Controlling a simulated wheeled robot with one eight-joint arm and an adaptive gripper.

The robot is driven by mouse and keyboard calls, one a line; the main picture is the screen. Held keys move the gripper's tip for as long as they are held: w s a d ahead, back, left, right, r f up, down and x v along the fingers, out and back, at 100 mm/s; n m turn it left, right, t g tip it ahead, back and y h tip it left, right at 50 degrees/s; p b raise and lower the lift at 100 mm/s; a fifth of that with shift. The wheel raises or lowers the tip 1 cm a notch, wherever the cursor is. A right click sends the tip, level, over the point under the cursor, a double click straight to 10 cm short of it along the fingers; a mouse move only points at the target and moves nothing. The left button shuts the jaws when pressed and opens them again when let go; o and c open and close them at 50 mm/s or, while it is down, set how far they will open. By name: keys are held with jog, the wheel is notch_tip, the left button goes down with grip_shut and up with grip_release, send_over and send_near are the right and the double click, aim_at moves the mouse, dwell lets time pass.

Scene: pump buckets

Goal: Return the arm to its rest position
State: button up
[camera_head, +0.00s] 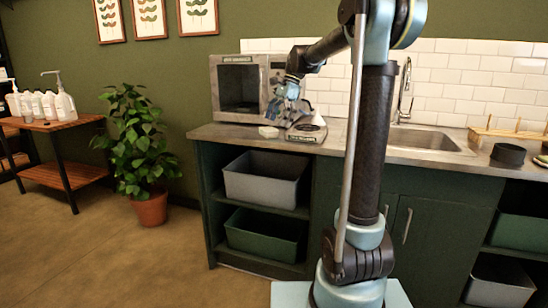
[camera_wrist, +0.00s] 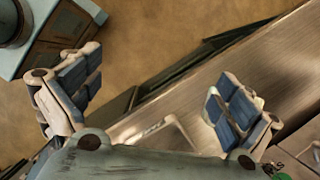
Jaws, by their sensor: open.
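My arm rises from its base in the middle of the head view and bends over to the left. My gripper (camera_head: 290,92) hangs above the countertop in front of the microwave, near a scale-like device (camera_head: 306,131). In the wrist view my gripper (camera_wrist: 155,92) shows two blue-padded fingers spread wide apart, with nothing between them. Behind them lie the brown floor and the edge of the metal countertop (camera_wrist: 262,62). My arm hides part of the counter and wall in the head view.
A microwave (camera_head: 238,88) stands behind my gripper, and a small pale block (camera_head: 268,132) lies on the counter. A grey bin (camera_head: 262,180) and a green bin (camera_head: 262,236) sit on shelves below. A sink (camera_head: 425,140) and faucet (camera_head: 404,90) are right of my arm. Floor at left front is clear.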

jog(key=s+d+f+n+t+h, duration=0.1)
jog(key=s+d+f+n, duration=0.3)
jog(key=s+d+f, duration=0.2)
jog(key=s+d+f+n+t+h, duration=0.1)
jog(key=s+d+f+n, duration=0.3)
jog(key=s+f, duration=0.6)
jog(key=s+d+f+n+t+h, duration=0.2)
jog(key=s+d+f+n, duration=0.3)
jog(key=s, duration=1.1)
notch_tip(320, 180, down, 4)
jog(key=d, duration=0.3)
jog(key=shift+s+f, duration=0.1)
